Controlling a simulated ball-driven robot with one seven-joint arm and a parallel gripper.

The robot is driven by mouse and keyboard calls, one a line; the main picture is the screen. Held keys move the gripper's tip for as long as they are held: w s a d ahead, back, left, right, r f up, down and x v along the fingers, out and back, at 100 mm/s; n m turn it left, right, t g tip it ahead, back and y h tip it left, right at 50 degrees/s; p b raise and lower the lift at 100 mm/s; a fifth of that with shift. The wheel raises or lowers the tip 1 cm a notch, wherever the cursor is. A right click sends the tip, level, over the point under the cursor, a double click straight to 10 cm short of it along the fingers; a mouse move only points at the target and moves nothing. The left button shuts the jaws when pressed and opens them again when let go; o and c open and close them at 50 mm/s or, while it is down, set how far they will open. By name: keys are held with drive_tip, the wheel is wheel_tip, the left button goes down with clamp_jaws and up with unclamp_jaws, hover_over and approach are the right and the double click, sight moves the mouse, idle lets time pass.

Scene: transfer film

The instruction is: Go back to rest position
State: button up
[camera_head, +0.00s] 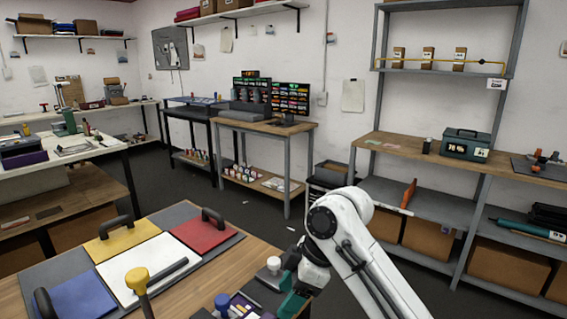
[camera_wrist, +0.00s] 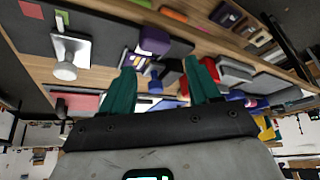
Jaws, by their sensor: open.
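My white arm reaches in from the bottom right of the head view and bends down to my gripper (camera_head: 293,298) at the right edge of the wooden table (camera_head: 262,252). In the wrist view my gripper (camera_wrist: 163,78) shows two teal fingers spread apart, with nothing clasped between them. Small items on a table lie beyond the fingertips, among them a purple block (camera_wrist: 154,40) and a white plate with a knob (camera_wrist: 68,62). The fingertips are partly hidden in the head view.
A grey board (camera_head: 40,272) on the table carries yellow (camera_head: 120,240), red (camera_head: 203,236), white and blue (camera_head: 82,300) panels, several with handles. A yellow-knobbed tool (camera_head: 137,279) stands in front. A shelf unit (camera_head: 425,212) stands behind my arm. Dark floor between the furniture is open.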

drive_tip(key=s+d+f+m+t, duration=0.1)
drive_tip(key=s+d+f+m, duration=0.4)
drive_tip(key=s+f, duration=0.4)
drive_tip(key=s+d+f+m+t, duration=0.1)
drive_tip(key=s+d+f+m, duration=0.5)
drive_tip(key=f, duration=0.4)
drive_tip(key=s+d+f+m+h, duration=0.2)
drive_tip(key=s+d, duration=0.5)
drive_tip(key=s, duration=0.4)
drive_tip(key=s+d+f+m+g+h, duration=0.1)
drive_tip(key=s+d+f+m+h, duration=0.2)
drive_tip(key=s+d+m, duration=0.2)
drive_tip(key=s+d, duration=0.3)
drive_tip(key=s, duration=0.3)
drive_tip(key=shift+s+d+f+h, duration=0.15)
drive_tip(key=shift+s+h, duration=0.1)
drive_tip(key=shift+h, duration=0.05)
